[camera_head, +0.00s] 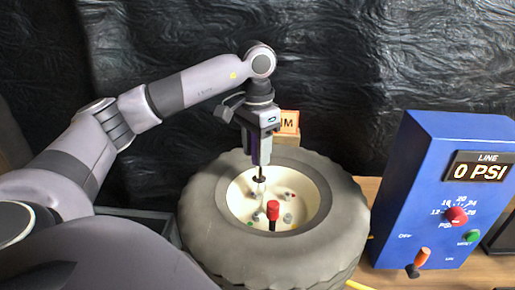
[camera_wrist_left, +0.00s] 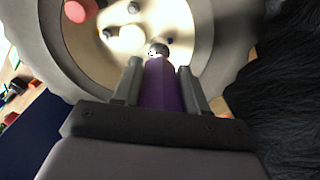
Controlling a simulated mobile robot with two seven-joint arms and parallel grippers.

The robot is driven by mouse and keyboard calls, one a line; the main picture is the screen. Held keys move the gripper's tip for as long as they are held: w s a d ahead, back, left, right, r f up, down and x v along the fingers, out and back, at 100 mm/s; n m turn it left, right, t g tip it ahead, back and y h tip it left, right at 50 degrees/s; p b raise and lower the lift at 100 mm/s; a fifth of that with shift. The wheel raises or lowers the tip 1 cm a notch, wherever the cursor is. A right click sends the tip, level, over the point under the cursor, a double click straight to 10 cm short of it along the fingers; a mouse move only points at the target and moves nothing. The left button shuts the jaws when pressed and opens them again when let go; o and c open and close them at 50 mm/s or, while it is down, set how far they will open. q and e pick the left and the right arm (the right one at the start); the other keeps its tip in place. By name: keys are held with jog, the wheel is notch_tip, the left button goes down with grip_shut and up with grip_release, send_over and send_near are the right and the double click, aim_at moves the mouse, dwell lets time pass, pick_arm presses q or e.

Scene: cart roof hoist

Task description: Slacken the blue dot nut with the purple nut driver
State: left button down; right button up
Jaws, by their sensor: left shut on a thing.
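My left gripper (camera_head: 261,133) is shut on the purple nut driver (camera_head: 264,152) and holds it upright over the wheel hub. In the left wrist view the purple handle (camera_wrist_left: 161,88) sits between the two fingers (camera_wrist_left: 160,92). The driver's dark shaft points down at the far side of the cream hub (camera_head: 244,209). In the left wrist view a small blue dot (camera_wrist_left: 169,41) shows beside the driver's end. The blue dot nut itself seems hidden behind the driver; I cannot tell whether the driver touches it. My right gripper is not in view.
The hub sits in a grey tyre (camera_head: 340,235). Several grey nuts and a red-capped post (camera_head: 272,210) stand on it. A blue box (camera_head: 425,185) reading 0 PSI stands to the right. An orange-faced block (camera_head: 289,122) stands behind the tyre.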

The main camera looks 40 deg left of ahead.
pick_arm(q)
jog(key=shift+m, duration=0.4)
jog(key=shift+f, duration=0.1)
dwell(0.7)
